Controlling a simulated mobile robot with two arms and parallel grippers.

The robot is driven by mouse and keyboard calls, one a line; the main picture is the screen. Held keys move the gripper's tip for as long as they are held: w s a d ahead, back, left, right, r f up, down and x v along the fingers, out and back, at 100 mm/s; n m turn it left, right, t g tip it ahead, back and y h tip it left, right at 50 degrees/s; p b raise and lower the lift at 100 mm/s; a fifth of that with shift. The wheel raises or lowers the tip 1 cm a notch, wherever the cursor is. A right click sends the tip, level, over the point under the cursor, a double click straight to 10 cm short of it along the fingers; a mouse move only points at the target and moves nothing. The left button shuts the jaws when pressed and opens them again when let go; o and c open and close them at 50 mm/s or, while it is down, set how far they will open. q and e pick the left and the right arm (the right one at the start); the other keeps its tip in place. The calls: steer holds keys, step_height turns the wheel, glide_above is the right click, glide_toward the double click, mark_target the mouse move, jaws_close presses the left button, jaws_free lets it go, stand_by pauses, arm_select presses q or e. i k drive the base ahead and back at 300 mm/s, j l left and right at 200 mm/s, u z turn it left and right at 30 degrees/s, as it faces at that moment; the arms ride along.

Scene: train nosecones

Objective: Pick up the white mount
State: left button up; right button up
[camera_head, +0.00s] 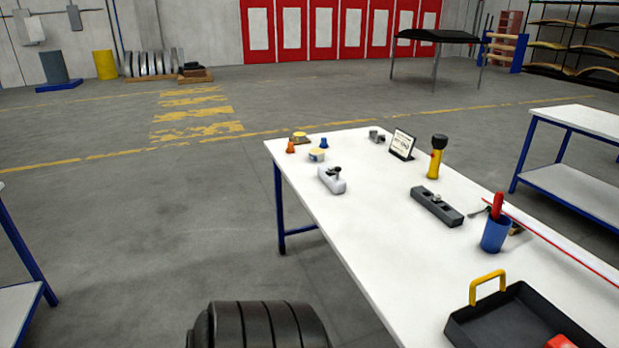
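A white block with a dark knob on top (330,183), which looks like the white mount, lies on the white table (385,240) near its left edge. A small round pale tub (316,156) sits just behind it. Neither of my grippers shows in this view. Nothing is seen touching the white block.
A dark grey block (436,206), a yellow flashlight (436,158), a small sign (402,144), a blue cup (495,235) and a black tray (515,318) share the table. Small orange (290,147) and blue (324,143) pieces stand at its far left. Open floor lies left.

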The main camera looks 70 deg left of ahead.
mark_target(338, 187)
steer(key=u, duration=2.2)
steer(key=i+j+z, duration=0.15)
steer(key=z, duration=0.3)
steer(key=i+j+z, duration=0.2)
steer(key=z, duration=0.25)
